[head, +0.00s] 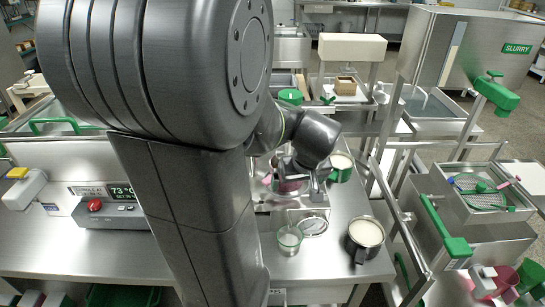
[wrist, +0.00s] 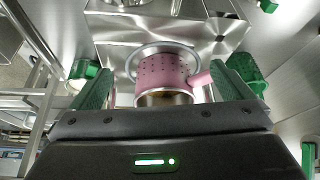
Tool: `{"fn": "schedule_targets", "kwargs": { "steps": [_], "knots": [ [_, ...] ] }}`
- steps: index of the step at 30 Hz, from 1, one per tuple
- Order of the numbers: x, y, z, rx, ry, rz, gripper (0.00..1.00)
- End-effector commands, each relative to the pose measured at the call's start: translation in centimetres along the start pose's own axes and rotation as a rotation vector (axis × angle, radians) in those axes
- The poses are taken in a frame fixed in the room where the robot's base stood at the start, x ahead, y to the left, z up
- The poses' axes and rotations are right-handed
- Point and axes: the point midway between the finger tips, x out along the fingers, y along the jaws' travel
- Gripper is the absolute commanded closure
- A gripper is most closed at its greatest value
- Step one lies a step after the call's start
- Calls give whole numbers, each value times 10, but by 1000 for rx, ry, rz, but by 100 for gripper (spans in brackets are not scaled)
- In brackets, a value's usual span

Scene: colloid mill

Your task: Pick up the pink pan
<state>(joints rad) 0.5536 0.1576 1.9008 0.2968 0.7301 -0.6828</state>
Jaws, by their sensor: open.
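The pink pan (wrist: 163,72) is in the middle of the wrist view, with dark dots on its side and a short pink handle (wrist: 201,78) pointing right. It sits in front of a round metal rim. In the head view, only a little of the pink pan (head: 288,186) shows behind my gripper (head: 305,182). My gripper (wrist: 164,82) is open, with one green finger on each side of the pan in the wrist view. The right finger is close to the handle; I cannot tell whether they touch. Nothing is held.
A green-handled pot of pale liquid (head: 341,166) stands right of my gripper. A metal rail (head: 405,235) runs along the right.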

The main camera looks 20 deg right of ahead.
Motion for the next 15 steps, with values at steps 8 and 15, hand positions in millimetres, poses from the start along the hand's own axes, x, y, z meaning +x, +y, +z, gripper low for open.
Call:
{"fn": "schedule_targets", "kwargs": {
  "steps": [8,15],
  "knots": [
    [16,0,-37,-1,-1,0,0],
    [22,-1,-52,-1,-1,0,0]
  ]
}}
